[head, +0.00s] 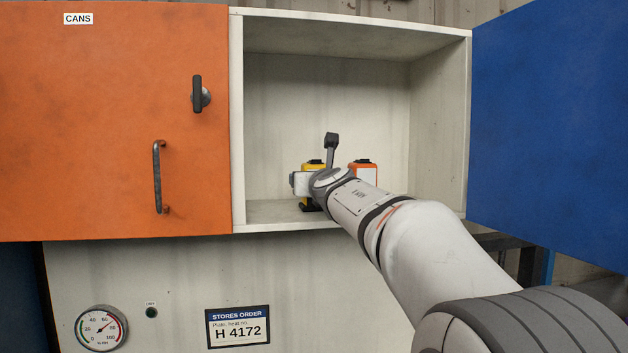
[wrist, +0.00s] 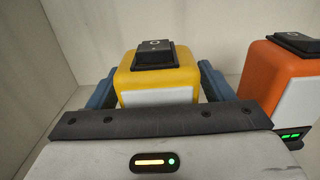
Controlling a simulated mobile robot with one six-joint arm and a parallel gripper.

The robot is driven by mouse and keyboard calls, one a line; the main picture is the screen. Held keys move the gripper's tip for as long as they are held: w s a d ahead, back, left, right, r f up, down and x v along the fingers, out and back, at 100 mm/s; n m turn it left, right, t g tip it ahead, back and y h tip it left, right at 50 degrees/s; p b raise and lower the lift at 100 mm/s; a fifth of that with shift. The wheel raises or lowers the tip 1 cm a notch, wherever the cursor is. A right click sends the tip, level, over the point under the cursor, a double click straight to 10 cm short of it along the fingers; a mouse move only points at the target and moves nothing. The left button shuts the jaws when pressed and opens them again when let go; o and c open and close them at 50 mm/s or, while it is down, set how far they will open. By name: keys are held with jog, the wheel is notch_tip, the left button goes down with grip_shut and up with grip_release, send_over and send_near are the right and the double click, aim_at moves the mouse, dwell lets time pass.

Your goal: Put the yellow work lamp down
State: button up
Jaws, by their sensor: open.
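The yellow work lamp (head: 313,167) stands upright inside the open white cabinet, partly hidden behind my wrist. In the wrist view the yellow work lamp (wrist: 160,75) shows its black top switch and a pale front panel; its lower part is hidden by my gripper body. My gripper (wrist: 158,90) is open, with one blue-grey finger on each side of the lamp. A narrow gap seems to show between lamp and fingers, but contact lower down is hidden. In the head view the fingers are mostly hidden.
An orange lamp (head: 364,170) stands close to the right of the yellow one; it also shows in the wrist view (wrist: 280,85). The cabinet (head: 435,120) has side walls and a front lip. A blue door (head: 550,120) is open at right; an orange door (head: 110,120) is shut at left.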

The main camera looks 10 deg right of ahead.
jog(key=s, duration=1)
jog(key=shift+s+r, duration=0.2)
jog(key=shift+s, duration=0.2)
jog(key=shift+s+f, duration=0.1)
jog(key=shift+s, duration=0.5)
